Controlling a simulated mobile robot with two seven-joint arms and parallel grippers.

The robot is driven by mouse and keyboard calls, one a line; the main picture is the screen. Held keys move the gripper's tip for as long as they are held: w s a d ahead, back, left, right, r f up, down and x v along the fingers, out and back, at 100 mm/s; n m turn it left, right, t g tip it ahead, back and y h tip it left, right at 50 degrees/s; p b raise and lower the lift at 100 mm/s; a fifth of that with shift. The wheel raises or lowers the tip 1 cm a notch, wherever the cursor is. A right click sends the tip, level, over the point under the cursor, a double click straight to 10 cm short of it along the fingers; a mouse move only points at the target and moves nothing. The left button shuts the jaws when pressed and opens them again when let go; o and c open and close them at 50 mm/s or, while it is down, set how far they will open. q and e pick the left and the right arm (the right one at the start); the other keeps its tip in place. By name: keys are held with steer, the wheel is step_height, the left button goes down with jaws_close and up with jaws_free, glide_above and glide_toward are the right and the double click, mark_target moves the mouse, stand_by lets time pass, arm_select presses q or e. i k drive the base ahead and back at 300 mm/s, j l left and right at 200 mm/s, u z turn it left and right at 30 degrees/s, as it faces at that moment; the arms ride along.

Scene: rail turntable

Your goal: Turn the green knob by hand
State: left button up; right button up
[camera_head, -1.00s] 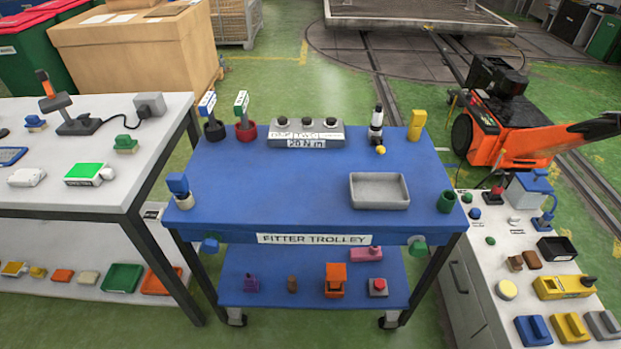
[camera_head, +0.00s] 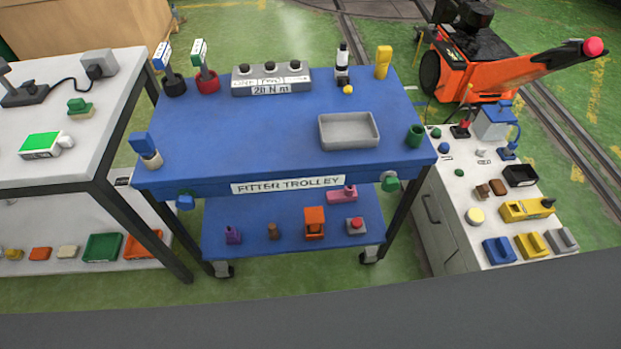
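A green knob (camera_head: 391,184) with a pale base sits at the right end of the blue trolley's front edge, under the tabletop (camera_head: 230,130). A blue knob (camera_head: 185,201) sits at the left end of the same front edge. A white label reading "FITTER TROLLEY" (camera_head: 287,185) lies between them. Neither of my grippers is in view, and nothing touches the green knob.
A grey tray (camera_head: 349,144), a green cup (camera_head: 414,135) and a grey box with several black knobs (camera_head: 271,92) stand on the trolley. A white-topped cabinet (camera_head: 440,205) stands close on the right, a white table (camera_head: 85,150) on the left. Green floor lies before the trolley.

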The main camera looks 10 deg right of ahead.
mark_target(390, 184)
steer(key=l+z, duration=0.25)
steer(key=l, duration=0.45)
steer(key=l+z, duration=0.3)
steer(key=l, duration=0.35)
steer(key=i, duration=0.05)
